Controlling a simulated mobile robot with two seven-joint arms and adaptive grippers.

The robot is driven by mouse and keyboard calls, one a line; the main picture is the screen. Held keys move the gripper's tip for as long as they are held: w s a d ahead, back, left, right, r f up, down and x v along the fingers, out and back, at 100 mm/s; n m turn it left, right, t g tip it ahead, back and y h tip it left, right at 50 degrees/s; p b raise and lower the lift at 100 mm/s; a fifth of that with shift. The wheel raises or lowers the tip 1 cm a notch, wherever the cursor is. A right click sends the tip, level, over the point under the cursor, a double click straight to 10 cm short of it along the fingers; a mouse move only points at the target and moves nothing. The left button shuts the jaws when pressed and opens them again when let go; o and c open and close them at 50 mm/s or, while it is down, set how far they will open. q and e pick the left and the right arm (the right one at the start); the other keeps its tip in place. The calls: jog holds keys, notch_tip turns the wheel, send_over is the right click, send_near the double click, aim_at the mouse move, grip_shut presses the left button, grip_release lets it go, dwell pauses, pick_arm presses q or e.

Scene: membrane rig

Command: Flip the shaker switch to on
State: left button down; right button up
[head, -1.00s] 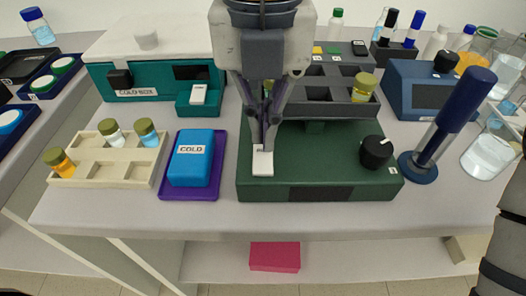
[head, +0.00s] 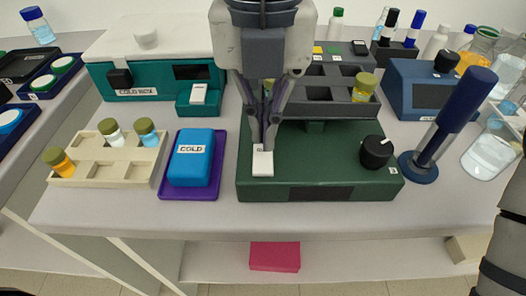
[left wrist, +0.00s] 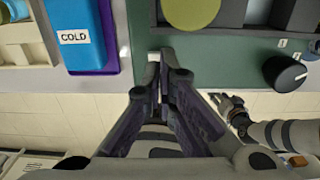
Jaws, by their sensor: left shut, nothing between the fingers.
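The shaker is a dark green box (head: 320,193) with a grey rack on top and a black knob (head: 376,152) at its right. Its white rocker switch (head: 263,164) is on the left of the top face; part of it also shows in the left wrist view (left wrist: 154,57). My left gripper (head: 264,147) is shut and empty, pointing down at the far end of the switch. It covers that end, and I cannot tell whether it touches. My right gripper (left wrist: 237,112) shows small in the left wrist view; its jaw state is unclear.
A blue COLD block (head: 190,170) on a purple tray and a cream vial rack (head: 92,176) stand left of the shaker. A blue stand with a thick upright handle (head: 455,115) is at its right. The teal cold box (head: 150,80) is behind left.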

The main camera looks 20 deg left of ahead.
pick_arm(q)
jog(key=shift+f, duration=1.2)
dwell(0.6)
notch_tip(320, 180, up, 2)
jog(key=shift+r, duration=2.55)
